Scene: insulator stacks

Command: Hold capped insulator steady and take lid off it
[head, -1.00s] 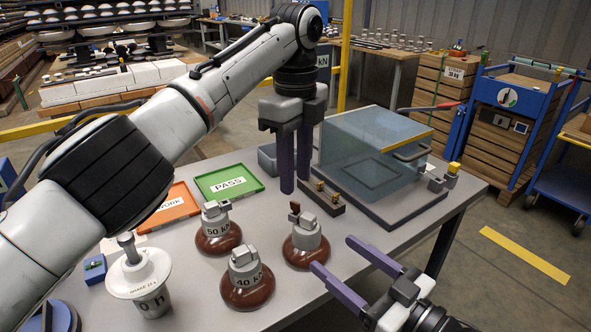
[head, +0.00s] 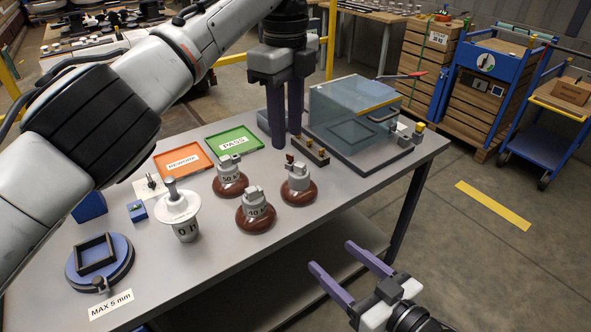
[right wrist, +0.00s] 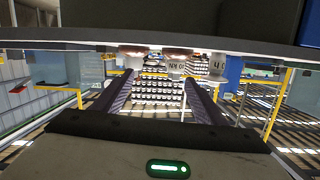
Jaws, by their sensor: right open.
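A white piece (head: 178,210) with a wide white disc, a grey knob on top and a lettered lower body stands upright at the table's left. Three brown insulators with grey caps stand right of it: one marked 50 (head: 229,180), one marked 40 (head: 256,213) and one further right (head: 298,186) with a small brown piece on its cap. My left gripper (head: 285,135) points down, open and empty, behind the right-hand insulator, apart from it. My right gripper (head: 334,258) is open and empty beyond the table's front edge; its fingers show in the right wrist view (right wrist: 160,85).
An orange REWORK tray (head: 208,170), a green PASS tray (head: 258,149) and a clear-covered box (head: 352,108) stand at the back. A round blue stand (head: 72,270) and a MAX 5 mm label (head: 110,305) lie front left. The table's front middle is clear.

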